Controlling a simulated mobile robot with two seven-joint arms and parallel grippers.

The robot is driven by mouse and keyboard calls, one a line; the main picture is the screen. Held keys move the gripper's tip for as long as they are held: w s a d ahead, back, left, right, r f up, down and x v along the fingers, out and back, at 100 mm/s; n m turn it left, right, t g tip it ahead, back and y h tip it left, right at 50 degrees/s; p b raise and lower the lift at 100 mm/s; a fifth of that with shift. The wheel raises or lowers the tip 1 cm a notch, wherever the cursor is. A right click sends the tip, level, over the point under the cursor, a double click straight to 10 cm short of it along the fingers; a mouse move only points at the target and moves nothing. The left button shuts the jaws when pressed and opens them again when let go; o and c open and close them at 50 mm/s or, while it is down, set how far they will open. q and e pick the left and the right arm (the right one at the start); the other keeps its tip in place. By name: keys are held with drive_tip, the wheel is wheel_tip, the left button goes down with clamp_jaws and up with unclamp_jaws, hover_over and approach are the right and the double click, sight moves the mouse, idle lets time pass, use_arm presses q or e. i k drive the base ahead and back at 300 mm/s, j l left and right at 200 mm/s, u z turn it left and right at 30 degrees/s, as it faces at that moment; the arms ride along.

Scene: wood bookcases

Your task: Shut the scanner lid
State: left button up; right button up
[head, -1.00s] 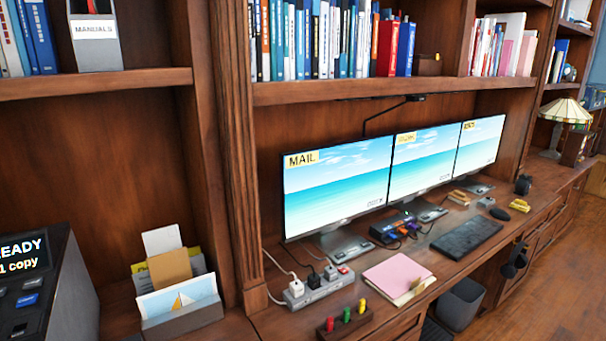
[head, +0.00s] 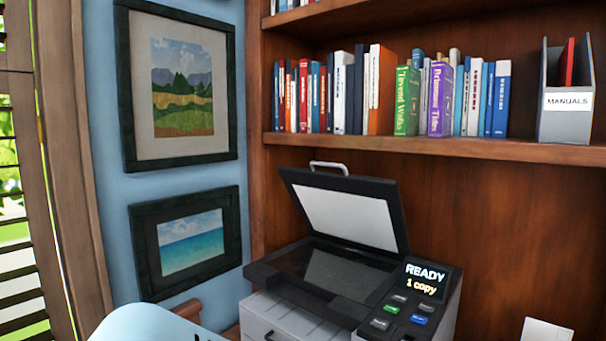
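The scanner (head: 300,325) stands in the bookcase bay at the bottom centre of the head view. Its lid (head: 345,212) is open, tilted up and back, with the white underside facing out. A pale handle (head: 329,167) shows on the lid's raised edge. The dark glass bed (head: 340,272) is exposed and looks empty. The control panel (head: 425,290) at its right reads "READY 1 copy". Neither of my grippers is in view.
A shelf (head: 430,146) with books and a manuals holder (head: 566,110) runs above the scanner. Two framed pictures hang on the blue wall (head: 105,190) at left, beside a slatted window. A pale blue rounded shape (head: 140,322) at bottom left is cut off.

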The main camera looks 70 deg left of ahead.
sight(365, 212)
drive_tip(key=u, duration=2.15)
